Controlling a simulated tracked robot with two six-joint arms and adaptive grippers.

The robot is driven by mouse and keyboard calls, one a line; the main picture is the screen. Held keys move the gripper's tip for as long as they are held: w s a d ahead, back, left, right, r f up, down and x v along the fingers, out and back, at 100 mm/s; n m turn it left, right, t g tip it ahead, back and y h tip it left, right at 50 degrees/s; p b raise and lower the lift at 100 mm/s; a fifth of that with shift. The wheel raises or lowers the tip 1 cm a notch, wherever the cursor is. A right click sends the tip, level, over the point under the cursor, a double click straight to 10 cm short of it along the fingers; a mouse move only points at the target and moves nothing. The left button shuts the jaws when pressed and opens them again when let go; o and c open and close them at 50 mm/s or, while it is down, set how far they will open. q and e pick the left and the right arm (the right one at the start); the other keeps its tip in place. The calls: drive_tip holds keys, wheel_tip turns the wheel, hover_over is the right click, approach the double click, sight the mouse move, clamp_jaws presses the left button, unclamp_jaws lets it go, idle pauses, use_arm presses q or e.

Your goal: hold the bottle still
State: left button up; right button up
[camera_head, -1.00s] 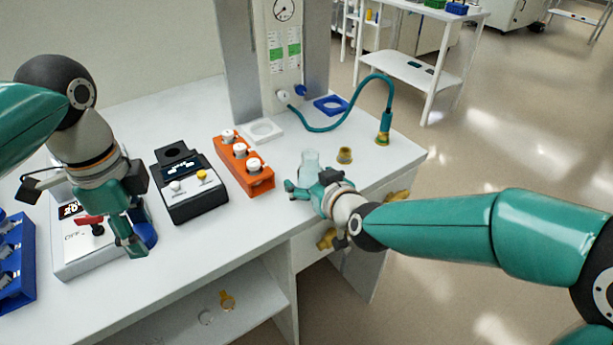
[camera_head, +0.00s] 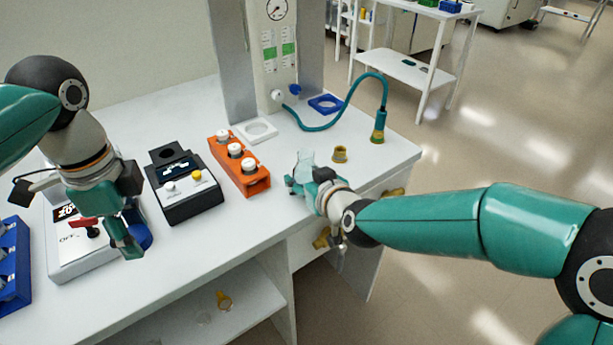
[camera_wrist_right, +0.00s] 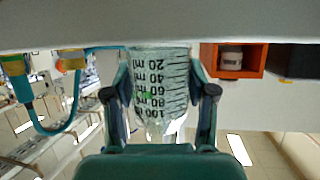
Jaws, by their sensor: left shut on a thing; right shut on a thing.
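The bottle (camera_head: 305,158) is clear, near the table's front right edge. In the right wrist view the bottle (camera_wrist_right: 160,85) shows black volume marks, upside down in the picture. My right gripper (camera_head: 308,186) is shut on it, with one finger on each side, as the right wrist view (camera_wrist_right: 160,108) shows. The gripper hides part of the bottle in the head view. My left gripper (camera_head: 130,240) is over the white device at the left, shut on a blue rounded thing (camera_head: 140,234) that it partly hides.
An orange rack (camera_head: 254,185) with several white-capped vials and a black device (camera_head: 186,190) stand between my grippers. A brass-coloured cup (camera_head: 340,154) is just behind the bottle. A teal hose (camera_head: 340,113) ends in a brass fitting at right. A blue rack (camera_head: 12,265) is far left.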

sight(310, 170)
drive_tip(key=shift+r, duration=0.25)
